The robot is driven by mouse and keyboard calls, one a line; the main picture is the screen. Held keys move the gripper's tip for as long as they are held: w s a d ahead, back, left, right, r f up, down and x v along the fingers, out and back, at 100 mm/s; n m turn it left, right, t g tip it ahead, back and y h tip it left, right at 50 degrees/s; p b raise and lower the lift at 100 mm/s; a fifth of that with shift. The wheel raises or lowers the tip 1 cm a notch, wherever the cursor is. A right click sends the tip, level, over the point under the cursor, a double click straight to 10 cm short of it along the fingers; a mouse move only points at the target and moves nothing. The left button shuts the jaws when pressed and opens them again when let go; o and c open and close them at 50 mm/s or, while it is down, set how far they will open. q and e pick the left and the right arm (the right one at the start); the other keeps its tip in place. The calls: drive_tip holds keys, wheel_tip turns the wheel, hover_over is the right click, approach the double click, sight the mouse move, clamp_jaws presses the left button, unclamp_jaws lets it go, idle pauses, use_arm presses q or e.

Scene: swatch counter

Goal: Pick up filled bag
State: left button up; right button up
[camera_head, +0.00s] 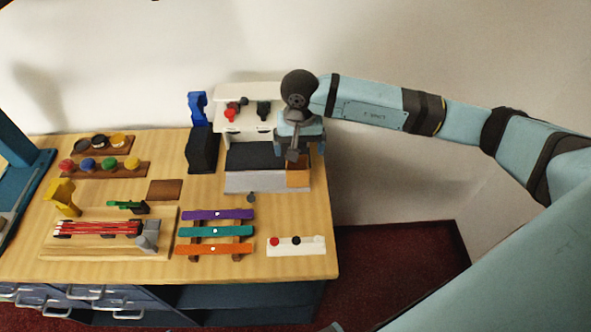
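I cannot make out a filled bag for certain. An orange-brown block-like item (298,179) sits at the right end of a grey, dark-topped box (252,182) near the back right of the counter. My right gripper (292,158) points down just above this item. Its fingertips are small and dark here, and I cannot tell whether they are open, shut or touching it. The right arm reaches in from the right and hides part of the white stand behind. My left gripper is not in view.
The wooden counter (110,270) holds purple, teal and orange strips (217,231), a white strip with coloured dots (297,245), a wooden board with red rods (98,229), and racks of coloured knobs (103,168). A black block (203,149) and white stand (250,122) are at the back.

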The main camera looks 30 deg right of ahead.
sight(297, 172)
wheel_tip(297, 172, down, 5)
drive_tip(key=shift+a+r+p, duration=0.1)
drive_tip(key=shift+p, duration=0.35)
drive_tip(key=f+p, duration=0.1)
drive_tip(key=f, duration=0.3)
drive_tip(key=shift+w+f, duration=0.15)
drive_tip(key=shift+w, duration=0.05)
drive_tip(key=shift+c, duration=0.4)
drive_tip(key=c, duration=1)
